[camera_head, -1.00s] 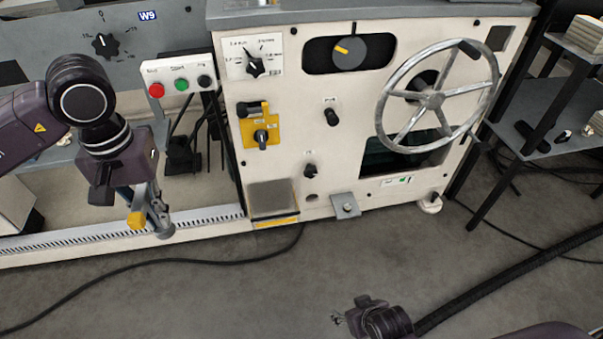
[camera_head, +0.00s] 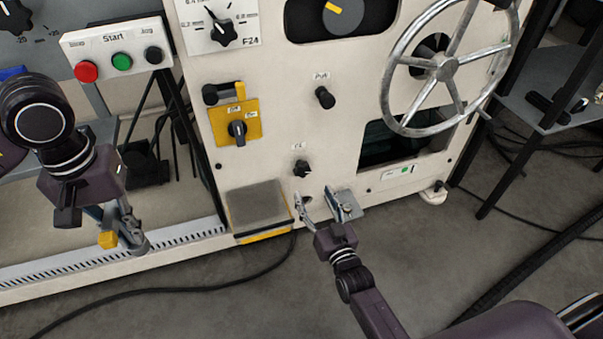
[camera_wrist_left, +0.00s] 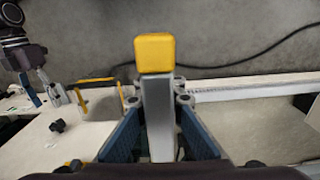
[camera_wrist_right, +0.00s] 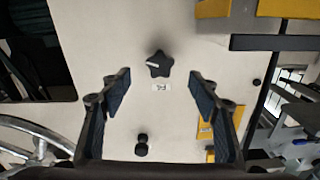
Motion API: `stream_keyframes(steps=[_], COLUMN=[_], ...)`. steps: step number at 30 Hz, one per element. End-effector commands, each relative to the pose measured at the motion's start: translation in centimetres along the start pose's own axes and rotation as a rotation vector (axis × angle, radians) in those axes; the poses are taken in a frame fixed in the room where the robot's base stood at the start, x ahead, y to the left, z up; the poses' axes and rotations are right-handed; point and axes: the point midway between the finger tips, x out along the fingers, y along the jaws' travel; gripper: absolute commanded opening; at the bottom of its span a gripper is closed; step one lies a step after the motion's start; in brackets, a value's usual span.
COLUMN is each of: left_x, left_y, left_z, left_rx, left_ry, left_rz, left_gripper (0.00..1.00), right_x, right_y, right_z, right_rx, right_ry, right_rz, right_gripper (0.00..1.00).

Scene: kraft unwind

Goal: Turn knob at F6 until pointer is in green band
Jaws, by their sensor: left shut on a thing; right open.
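A small black star-shaped knob (camera_head: 302,168) sits low on the cream machine panel, under a small label that I cannot read surely. In the right wrist view the knob (camera_wrist_right: 158,63) has a light pointer mark, and its label reads upside down. My right gripper (camera_head: 318,207) is open below the knob, apart from it; in its wrist view the knob lies between and beyond the fingertips. A small white strip with a green patch (camera_head: 405,170) is right of the knob; no pointer is clear on it. My left gripper (camera_head: 122,228) is shut on a grey bar with a yellow end (camera_wrist_left: 155,53).
A large handwheel (camera_head: 443,68) is at upper right. Another black knob (camera_head: 325,97) and a yellow-plated switch (camera_head: 237,128) are above the star knob. A cable (camera_head: 180,289) lies on the floor.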

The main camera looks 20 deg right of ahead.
Motion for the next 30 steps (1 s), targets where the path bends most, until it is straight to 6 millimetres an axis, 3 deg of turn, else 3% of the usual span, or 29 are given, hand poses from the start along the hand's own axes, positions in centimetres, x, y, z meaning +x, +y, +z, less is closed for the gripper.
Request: stream_keyframes(steps=[9, 15, 28, 30], left_x=[2.7, 3.7, 3.9, 3.9], left_y=[0.0, 0.0, 0.0, 0.0], left_z=[0.0, 0.0, 0.0, 0.0], left_rx=[0.0, 0.0, 0.0, 0.0], left_ry=[0.001, 0.001, 0.001, 0.001], left_rz=[0.001, 0.001, 0.001, 0.001], left_gripper=[0.0, 0.0, 0.0, 0.0], right_x=[6.5, 9.2, 10.3, 10.2], right_y=[0.0, 0.0, 0.0, 0.0], right_z=[0.3, 0.2, 0.0, 0.0], right_rx=[-0.001, -0.001, -0.001, -0.001], right_ry=[0.002, 0.0, -0.003, -0.002], right_rz=[0.0, 0.0, 0.0, 0.0], right_gripper=[0.56, 0.56, 0.56, 0.49])
